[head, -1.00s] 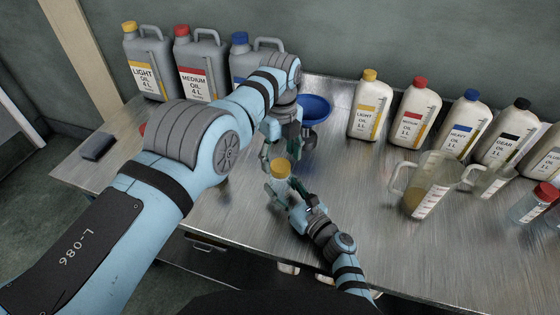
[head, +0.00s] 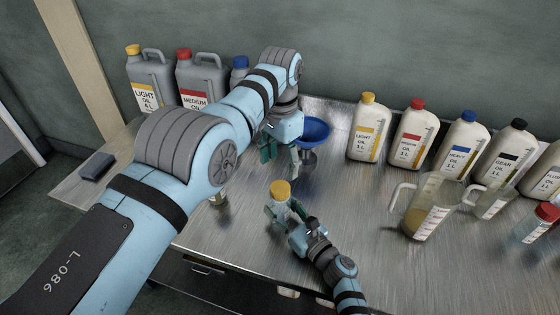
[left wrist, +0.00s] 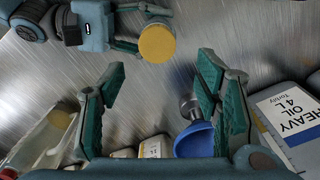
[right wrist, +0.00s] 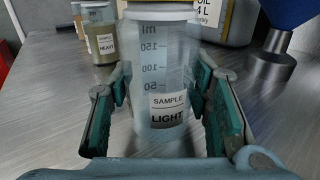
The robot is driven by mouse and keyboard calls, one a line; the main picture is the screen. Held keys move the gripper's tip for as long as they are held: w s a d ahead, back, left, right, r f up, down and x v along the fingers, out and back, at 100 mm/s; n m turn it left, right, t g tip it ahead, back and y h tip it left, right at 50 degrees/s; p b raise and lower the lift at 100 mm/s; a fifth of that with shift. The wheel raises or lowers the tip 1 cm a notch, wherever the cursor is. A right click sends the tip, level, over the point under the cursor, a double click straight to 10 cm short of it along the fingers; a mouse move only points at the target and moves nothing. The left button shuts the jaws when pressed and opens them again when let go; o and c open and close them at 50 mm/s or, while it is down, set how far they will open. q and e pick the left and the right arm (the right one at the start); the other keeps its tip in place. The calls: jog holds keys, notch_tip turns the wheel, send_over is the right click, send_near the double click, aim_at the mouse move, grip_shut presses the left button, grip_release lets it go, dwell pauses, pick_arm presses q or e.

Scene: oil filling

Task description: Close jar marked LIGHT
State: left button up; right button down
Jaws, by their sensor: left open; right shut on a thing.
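The jar marked LIGHT (right wrist: 165,95) is a clear jar with a graduated scale, upright between the fingers of my right gripper in the right wrist view. In the head view a yellow lid (head: 281,189) sits on top of this jar. The lid also shows from above in the left wrist view (left wrist: 157,43). My right gripper (head: 284,213) is shut on the jar's body. My left gripper (head: 281,152) is open and empty, apart from the lid, toward the back of the table. Its spread fingers show in the left wrist view (left wrist: 158,75).
A blue funnel (head: 316,131) stands behind the left gripper. Oil bottles (head: 410,133) and a measuring jug (head: 430,210) stand to the right. Grey canisters (head: 150,82) stand at the back left. A HEAVY sample jar (right wrist: 103,42) stands behind the held jar. Bare table (head: 345,205) lies right of it.

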aim_at(280, 187)
pick_arm(q)
jog(key=n, duration=0.4)
jog(key=shift+s, duration=0.1)
jog(key=n, duration=0.6)
jog(key=shift+s, duration=0.1)
notch_tip(280, 187, down, 8)
